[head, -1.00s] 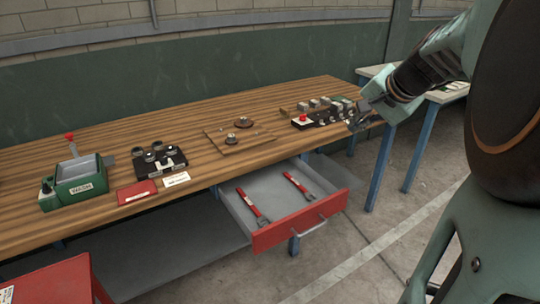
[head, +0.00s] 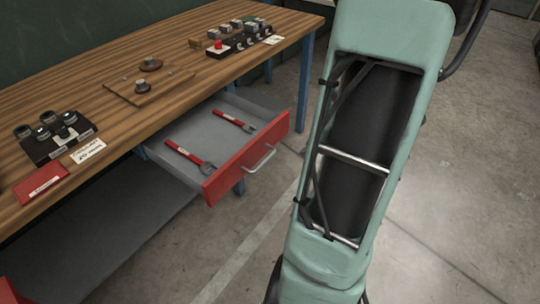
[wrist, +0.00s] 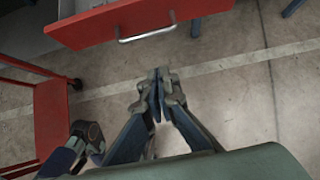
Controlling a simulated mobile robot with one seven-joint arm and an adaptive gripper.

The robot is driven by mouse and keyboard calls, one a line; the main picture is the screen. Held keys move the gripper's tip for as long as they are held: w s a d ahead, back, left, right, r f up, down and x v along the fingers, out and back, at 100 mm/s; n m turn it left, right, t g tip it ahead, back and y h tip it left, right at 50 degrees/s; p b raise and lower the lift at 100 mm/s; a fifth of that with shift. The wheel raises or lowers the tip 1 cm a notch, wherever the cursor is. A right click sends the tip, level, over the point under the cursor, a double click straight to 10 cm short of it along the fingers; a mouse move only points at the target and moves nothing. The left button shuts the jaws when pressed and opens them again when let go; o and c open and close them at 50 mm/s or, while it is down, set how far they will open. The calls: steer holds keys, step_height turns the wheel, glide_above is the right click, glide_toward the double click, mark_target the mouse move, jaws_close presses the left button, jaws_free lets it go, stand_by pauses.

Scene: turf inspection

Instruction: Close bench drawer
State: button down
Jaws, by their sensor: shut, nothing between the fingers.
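The bench drawer has a red front (head: 247,158) with a silver handle (head: 262,159). It stands pulled out from under the wooden bench (head: 58,110), and two red-handled wrenches (head: 190,158) lie in its grey tray. In the wrist view the red drawer front (wrist: 95,24) and its handle (wrist: 147,34) are at the top. My gripper (wrist: 158,84) is shut and empty in the wrist view, below the handle in the picture and apart from it, over the concrete floor. In the head view my arm is at the right and the gripper is not visible.
A red cart (wrist: 50,115) stands at the left in the wrist view, near the drawer. Blue bench legs (head: 305,82) stand behind the drawer. The bench top holds a knob panel (head: 240,40) and a small board (head: 148,85). The floor before the drawer is clear.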

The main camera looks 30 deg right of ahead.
steer(key=w+b+x, duration=0.1)
steer(key=x, duration=0.5)
steer(key=r+b+x, duration=0.1)
steer(key=b+x, duration=0.1)
steer(key=x, duration=0.5)
steer(key=shift+w+a+r, duration=0.2)
steer(key=shift+w+a, duration=0.2)
